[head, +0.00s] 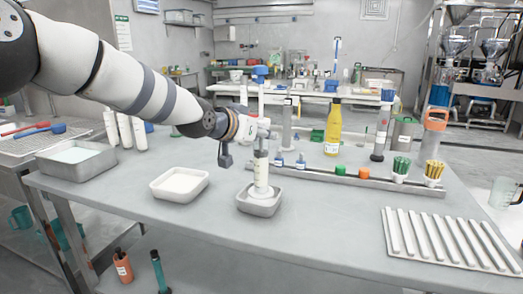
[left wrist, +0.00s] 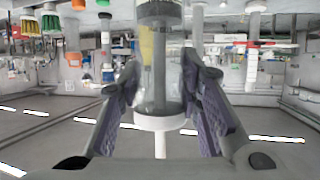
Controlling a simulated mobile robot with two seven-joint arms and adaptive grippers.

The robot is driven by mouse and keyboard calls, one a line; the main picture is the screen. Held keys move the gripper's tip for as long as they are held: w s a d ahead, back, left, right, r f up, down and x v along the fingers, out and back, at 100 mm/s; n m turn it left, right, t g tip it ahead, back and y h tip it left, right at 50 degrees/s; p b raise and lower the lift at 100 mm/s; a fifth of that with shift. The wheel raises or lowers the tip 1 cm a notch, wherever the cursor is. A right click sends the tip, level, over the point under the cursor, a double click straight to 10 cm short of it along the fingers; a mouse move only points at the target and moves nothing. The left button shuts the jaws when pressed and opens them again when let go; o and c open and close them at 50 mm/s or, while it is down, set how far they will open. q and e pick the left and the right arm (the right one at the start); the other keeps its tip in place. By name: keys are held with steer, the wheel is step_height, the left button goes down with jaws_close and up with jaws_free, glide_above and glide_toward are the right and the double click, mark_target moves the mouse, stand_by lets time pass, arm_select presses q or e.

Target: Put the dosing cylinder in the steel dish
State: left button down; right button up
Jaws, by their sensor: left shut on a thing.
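The dosing cylinder (head: 261,178) is upright, with a blue top and a pale lower body. My left gripper (head: 262,143) is shut on it partway up. Its lower end is within the outline of the small steel dish (head: 246,207); I cannot tell whether it touches the dish floor. In the left wrist view the clear cylinder (left wrist: 160,85), with a white ring, stands between the two fingers of my left gripper (left wrist: 160,100). The dish is not clear in that view. My right gripper is not in view.
A white tray (head: 180,201) lies left of the dish. Behind it is a rack (head: 320,178) with caps and brush pots, and a yellow bottle (head: 333,130). A ribbed metal tray (head: 450,241) lies at the right. The table front is clear.

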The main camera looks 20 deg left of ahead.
mark_target(255, 146)
arm_select(q)
steer(key=f, duration=0.3)
steer(key=shift+w+a+f, duration=0.2)
steer(key=shift+w+f, duration=0.15)
steer(key=shift+s+f, duration=0.1)
steer(key=c, duration=1.2)
jaws_free()
steer(key=shift+o, duration=0.2)
